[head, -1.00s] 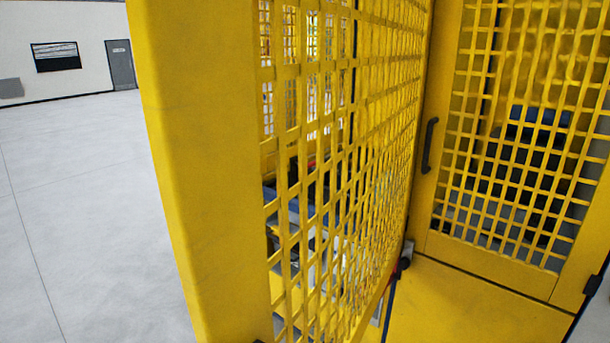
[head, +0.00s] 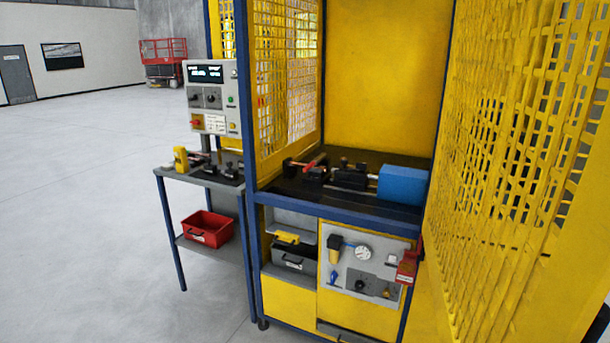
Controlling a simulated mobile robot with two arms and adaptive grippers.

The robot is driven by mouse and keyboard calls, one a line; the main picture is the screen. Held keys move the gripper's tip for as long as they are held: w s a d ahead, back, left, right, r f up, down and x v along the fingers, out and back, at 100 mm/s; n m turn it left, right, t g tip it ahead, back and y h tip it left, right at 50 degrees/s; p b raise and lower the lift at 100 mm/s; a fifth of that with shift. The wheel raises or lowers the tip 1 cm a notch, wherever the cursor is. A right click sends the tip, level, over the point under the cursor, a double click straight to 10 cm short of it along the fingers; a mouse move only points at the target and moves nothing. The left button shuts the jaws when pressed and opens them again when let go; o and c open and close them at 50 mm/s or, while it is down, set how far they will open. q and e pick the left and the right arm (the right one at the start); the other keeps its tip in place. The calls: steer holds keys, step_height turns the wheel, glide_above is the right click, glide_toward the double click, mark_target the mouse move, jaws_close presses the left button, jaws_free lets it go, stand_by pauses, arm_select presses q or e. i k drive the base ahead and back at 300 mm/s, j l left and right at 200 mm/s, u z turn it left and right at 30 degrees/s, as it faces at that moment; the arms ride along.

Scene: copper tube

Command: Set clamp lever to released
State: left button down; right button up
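A clamp fixture (head: 345,177) sits on the dark bench top inside the yellow machine enclosure in the head view. A small red lever-like part (head: 315,162) stands at its left end; I cannot tell for certain that it is the clamp lever, nor its setting. A blue block (head: 403,185) is at the fixture's right end. Neither of my grippers shows in the view.
A yellow mesh door (head: 525,170) stands at the right. A control panel (head: 212,98) rises above a side table (head: 200,177) with a red bin (head: 206,229) below. A gauge panel (head: 362,262) is under the bench. Open floor (head: 85,220) lies left.

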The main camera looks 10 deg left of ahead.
mark_target(315, 162)
steer(key=i+j+z, duration=0.25)
steer(key=i+j, duration=0.25)
steer(key=j, duration=0.2)
steer(key=i+j+z, duration=0.15)
steer(key=j, duration=0.25)
steer(key=i+j+z, duration=0.1)
steer(key=i, duration=0.45)
steer(key=i+j, duration=0.25)
steer(key=i, duration=0.25)
steer(key=z, duration=0.05)
